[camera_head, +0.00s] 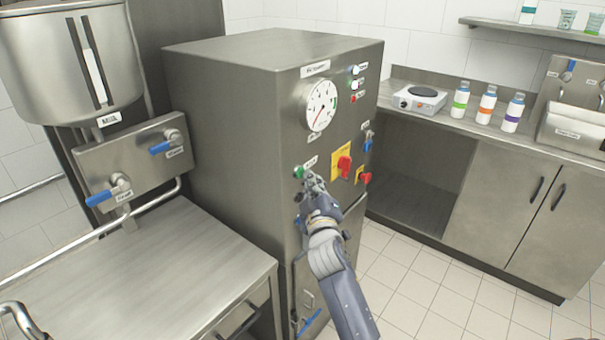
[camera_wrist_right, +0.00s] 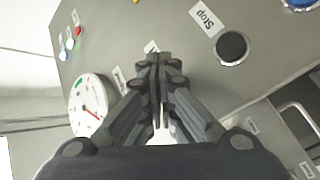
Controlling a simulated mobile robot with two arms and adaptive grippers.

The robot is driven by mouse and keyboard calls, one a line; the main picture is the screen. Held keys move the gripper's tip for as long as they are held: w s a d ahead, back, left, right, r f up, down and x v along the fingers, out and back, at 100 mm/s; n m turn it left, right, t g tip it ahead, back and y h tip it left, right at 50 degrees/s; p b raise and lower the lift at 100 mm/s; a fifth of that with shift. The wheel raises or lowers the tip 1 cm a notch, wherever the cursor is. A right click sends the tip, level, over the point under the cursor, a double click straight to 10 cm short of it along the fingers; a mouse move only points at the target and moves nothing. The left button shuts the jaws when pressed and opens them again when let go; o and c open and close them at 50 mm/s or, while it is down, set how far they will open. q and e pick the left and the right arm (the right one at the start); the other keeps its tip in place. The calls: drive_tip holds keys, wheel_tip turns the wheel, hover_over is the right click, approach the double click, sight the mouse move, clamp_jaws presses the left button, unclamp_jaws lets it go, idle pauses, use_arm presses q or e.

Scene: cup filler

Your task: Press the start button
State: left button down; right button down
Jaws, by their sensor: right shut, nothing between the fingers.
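The green start button (camera_head: 299,172) is on the front panel of the steel machine (camera_head: 230,120), beside a small label (camera_head: 311,162). My right gripper (camera_head: 314,181) is shut and empty, its fingertips just right of the button in the head view. I cannot tell whether they touch the panel. In the right wrist view the shut fingertips (camera_wrist_right: 158,58) point at the panel and the green button is hidden behind them. A black button (camera_wrist_right: 231,46) labelled Stop is beside the fingers there. My left gripper is not in view.
A round gauge (camera_head: 321,105) sits above the button. A red rotary switch on a yellow plate (camera_head: 341,161) is to the right of the gripper. A steel table (camera_head: 140,270) stands left of the machine. Bottles (camera_head: 486,104) stand on the counter at right.

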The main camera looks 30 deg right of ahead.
drive_tip(key=shift+s+d, duration=0.15)
drive_tip(key=shift+s, duration=0.25)
drive_tip(key=shift+s+d+p, duration=0.4)
drive_tip(key=shift+s, duration=0.5)
drive_tip(key=shift+s+d+p, duration=0.35)
drive_tip(key=shift+s, duration=0.6)
drive_tip(key=shift+s+d+p, duration=0.4)
drive_tip(key=shift+s, duration=0.5)
